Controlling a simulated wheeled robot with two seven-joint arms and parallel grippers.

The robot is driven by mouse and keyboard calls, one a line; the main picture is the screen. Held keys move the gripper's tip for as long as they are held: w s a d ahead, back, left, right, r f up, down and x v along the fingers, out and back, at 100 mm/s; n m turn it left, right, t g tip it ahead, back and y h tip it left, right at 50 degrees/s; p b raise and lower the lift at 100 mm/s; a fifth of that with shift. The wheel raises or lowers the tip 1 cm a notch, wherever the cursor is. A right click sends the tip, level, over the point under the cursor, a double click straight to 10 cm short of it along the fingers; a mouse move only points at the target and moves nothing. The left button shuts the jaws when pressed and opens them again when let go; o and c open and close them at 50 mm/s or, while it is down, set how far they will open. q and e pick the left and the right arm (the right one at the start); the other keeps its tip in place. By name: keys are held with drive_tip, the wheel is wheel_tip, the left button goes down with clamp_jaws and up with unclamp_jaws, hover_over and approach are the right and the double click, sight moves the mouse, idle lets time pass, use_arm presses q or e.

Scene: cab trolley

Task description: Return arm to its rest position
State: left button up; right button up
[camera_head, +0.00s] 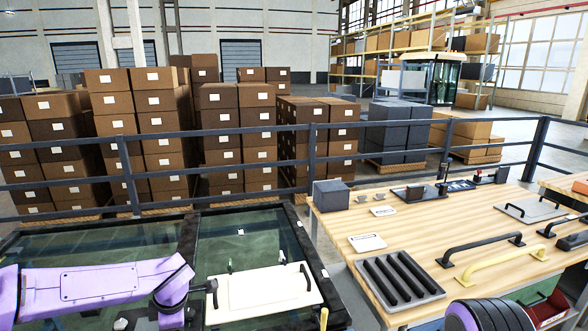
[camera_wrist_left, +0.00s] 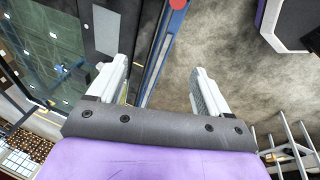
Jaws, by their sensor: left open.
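My left arm (camera_head: 95,286), purple with dark joints, comes in from the left in the head view. It reaches across the dark-framed glass panels and bends down at a dark elbow-like joint. Its gripper is not clear there. In the left wrist view, my left gripper (camera_wrist_left: 158,68) has its two pale fingers wide apart. Nothing is between them; grey floor and a blue-edged dark bar lie beyond. Part of my right arm (camera_head: 488,314), purple and black, shows at the bottom right of the head view. My right gripper is out of view.
A cream panel with dark handles (camera_head: 262,292) lies beside my left arm. The wooden workbench (camera_head: 420,236) at right holds a ribbed dark tray (camera_head: 398,282), a yellow handle (camera_head: 500,262) and black handles. A dark railing (camera_head: 314,150) runs behind, before stacked boxes.

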use_arm(q)
drive_tip(key=s+d+f+m+t+y+b, duration=0.1)
drive_tip(key=s+f+m+t+b, duration=0.15)
drive_tip(key=s+f, duration=0.45)
drive_tip(key=s+d+f+m+t+y+b, duration=0.15)
drive_tip(key=s+f+m, duration=0.25)
drive_tip(key=f, duration=0.8)
drive_tip(key=s+a+f+m+g+b, duration=0.1)
drive_tip(key=s+f+m+b, duration=0.1)
drive_tip(key=s, duration=0.5)
drive_tip(key=s+a+f+m+g+h+b, duration=0.1)
drive_tip(key=s+f+m+b, duration=0.1)
drive_tip(key=s+f+m, duration=0.2)
drive_tip(key=s+a+f+m+h+b, duration=0.1)
drive_tip(key=s+a+f+m+b, duration=0.1)
drive_tip(key=s+f, duration=0.5)
drive_tip(key=s+m, duration=0.1)
drive_tip(key=s, duration=0.4)
drive_tip(key=shift+g, duration=0.4)
drive_tip(key=shift+s, duration=0.1)
